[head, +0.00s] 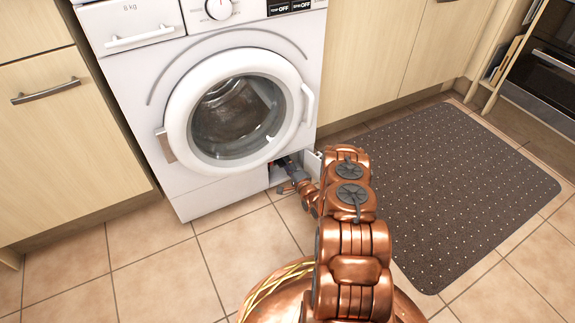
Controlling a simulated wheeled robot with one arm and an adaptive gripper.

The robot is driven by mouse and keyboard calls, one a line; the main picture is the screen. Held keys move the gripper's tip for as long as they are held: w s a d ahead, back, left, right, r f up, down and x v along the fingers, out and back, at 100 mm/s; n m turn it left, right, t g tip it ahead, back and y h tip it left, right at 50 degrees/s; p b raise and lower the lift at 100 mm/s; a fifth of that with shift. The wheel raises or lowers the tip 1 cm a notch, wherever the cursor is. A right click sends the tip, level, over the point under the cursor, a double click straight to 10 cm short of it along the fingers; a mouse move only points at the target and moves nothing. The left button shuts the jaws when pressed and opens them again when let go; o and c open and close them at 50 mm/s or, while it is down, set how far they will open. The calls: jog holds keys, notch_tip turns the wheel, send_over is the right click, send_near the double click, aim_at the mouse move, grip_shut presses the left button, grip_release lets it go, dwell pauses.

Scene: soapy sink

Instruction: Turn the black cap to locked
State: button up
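The white washing machine (245,177) stands between wooden cabinets. A small service opening (272,178) shows low on its front at the right, with its white flap (313,163) swung open to the right. My copper arm reaches forward to this opening. My gripper (285,176) is at the opening, its end partly inside. Dark shapes show there, but I cannot tell cap from gripper parts. The black cap is not clearly visible, so its turn position cannot be read. Whether my gripper touches it or is open or shut is too small and hidden to tell.
The round washer door (180,125) is closed above the opening. A grey dotted mat (440,190) lies on the tiled floor at the right. An oven (552,75) stands at the far right. The tiled floor (150,265) at the left is clear.

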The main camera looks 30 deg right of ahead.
jog(key=s+a, duration=0.1)
jog(key=s, duration=1.1)
jog(key=shift+s, duration=0.1)
dwell(0.5)
